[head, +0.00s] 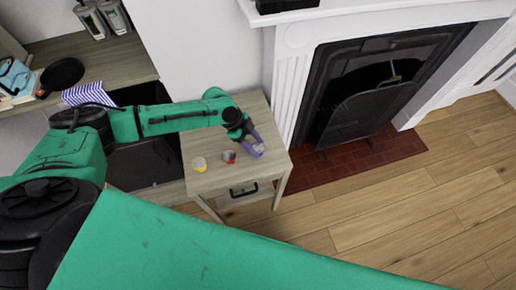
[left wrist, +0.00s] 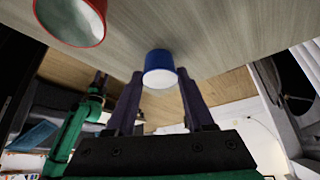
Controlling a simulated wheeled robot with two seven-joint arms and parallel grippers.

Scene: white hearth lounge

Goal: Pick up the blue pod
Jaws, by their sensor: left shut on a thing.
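The blue pod (left wrist: 159,62) is a small cup shape with a blue side and a pale end, seen in the left wrist view between the two dark fingers. My left gripper (left wrist: 160,78) is shut on it, close to the wooden top of the small table. In the head view my left gripper (head: 256,148) is over the right side of that table, and its fingers largely hide the blue pod.
The fireplace (head: 375,85) is to the right. Wooden floor (head: 400,205) lies open in front.

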